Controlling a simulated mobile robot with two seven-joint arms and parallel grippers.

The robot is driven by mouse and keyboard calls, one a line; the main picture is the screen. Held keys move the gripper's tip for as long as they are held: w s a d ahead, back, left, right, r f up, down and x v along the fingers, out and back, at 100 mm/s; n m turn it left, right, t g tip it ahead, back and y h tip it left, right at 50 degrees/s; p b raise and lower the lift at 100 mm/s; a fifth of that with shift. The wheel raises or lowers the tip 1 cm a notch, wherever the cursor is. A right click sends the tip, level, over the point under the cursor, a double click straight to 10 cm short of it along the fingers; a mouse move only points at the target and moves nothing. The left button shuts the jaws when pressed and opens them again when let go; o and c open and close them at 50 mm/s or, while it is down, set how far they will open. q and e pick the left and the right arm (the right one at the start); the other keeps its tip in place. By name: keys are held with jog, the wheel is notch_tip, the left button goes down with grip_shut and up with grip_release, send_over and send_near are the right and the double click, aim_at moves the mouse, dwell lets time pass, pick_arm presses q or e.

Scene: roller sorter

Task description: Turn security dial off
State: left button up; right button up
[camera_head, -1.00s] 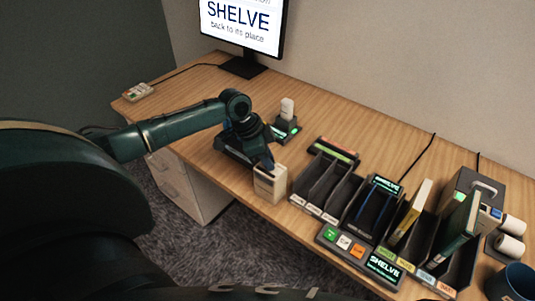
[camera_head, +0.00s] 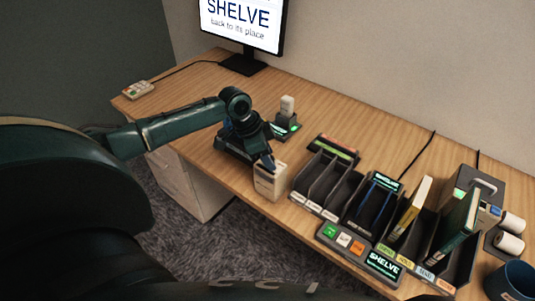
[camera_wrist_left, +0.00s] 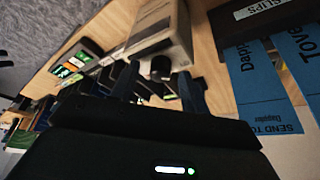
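A cream box (camera_head: 269,181) stands near the front edge of the desk. In the left wrist view the cream box (camera_wrist_left: 158,28) has a dark round knob (camera_wrist_left: 160,67), which looks like the dial; its marking is too blurred to read. My left gripper (camera_wrist_left: 158,86) has its dark fingers apart, one on each side of the knob. I cannot tell whether they touch it. In the head view my left gripper (camera_head: 268,160) is just above and behind the box, and the knob is hidden there. My right gripper is not in view.
A dark slips tray (camera_wrist_left: 262,14) with blue slips is close to my left gripper. A small green-lit device (camera_head: 287,128) stands behind it. To the right are dark sorter bins (camera_head: 328,184), a SHELVE panel (camera_head: 384,264) and upright books (camera_head: 412,207).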

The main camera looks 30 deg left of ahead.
pick_arm(q)
jog(key=b+v, duration=0.1)
jog(key=v, duration=1.2)
jog(key=shift+d, duration=0.1)
